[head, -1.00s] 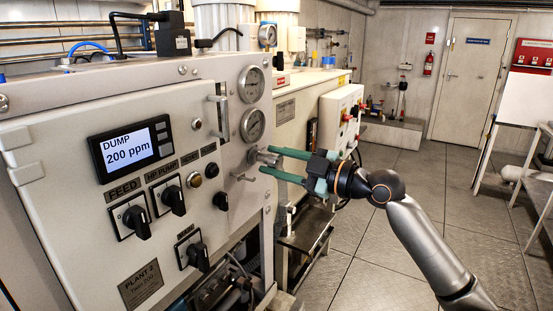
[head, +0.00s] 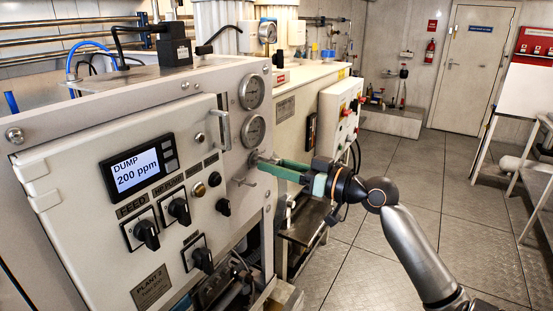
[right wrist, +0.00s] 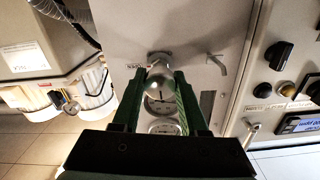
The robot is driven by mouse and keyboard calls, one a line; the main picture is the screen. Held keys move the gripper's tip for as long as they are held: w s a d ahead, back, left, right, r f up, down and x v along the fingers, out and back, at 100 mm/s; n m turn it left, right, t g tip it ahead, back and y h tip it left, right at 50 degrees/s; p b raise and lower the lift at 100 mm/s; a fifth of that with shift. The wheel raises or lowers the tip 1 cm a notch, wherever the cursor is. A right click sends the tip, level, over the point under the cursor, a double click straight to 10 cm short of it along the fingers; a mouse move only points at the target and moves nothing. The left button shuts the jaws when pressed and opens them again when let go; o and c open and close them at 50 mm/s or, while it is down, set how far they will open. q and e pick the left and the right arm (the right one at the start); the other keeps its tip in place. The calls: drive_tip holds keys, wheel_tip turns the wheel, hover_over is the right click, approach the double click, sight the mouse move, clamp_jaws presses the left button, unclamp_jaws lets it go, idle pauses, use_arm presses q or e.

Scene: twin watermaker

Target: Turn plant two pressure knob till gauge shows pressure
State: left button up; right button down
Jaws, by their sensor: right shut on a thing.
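The pressure knob (head: 257,158) is a small silver metal knob on the right part of the grey Plant 2 panel, below two round gauges. My right gripper (head: 266,161) is shut on it with green fingers. In the right wrist view the rounded knob (right wrist: 160,84) sits between the two fingers (right wrist: 163,78). The upper gauge (head: 251,92) and lower gauge (head: 254,130) have pale dials; their needles are too small to read. The display (head: 138,169) shows "DUMP 200 ppm". My left gripper is not in view.
Black FEED (head: 146,234) and HP PUMP (head: 179,210) switches are further left. A white box with red buttons (head: 340,108) stands behind my right gripper.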

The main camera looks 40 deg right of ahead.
drive_tip(key=m, duration=0.3)
drive_tip(key=shift+f+m+p, duration=0.1)
drive_tip(key=shift+m+p, duration=0.2)
drive_tip(key=shift+m, duration=1.8)
drive_tip(key=shift+c, duration=2.2)
unclamp_jaws()
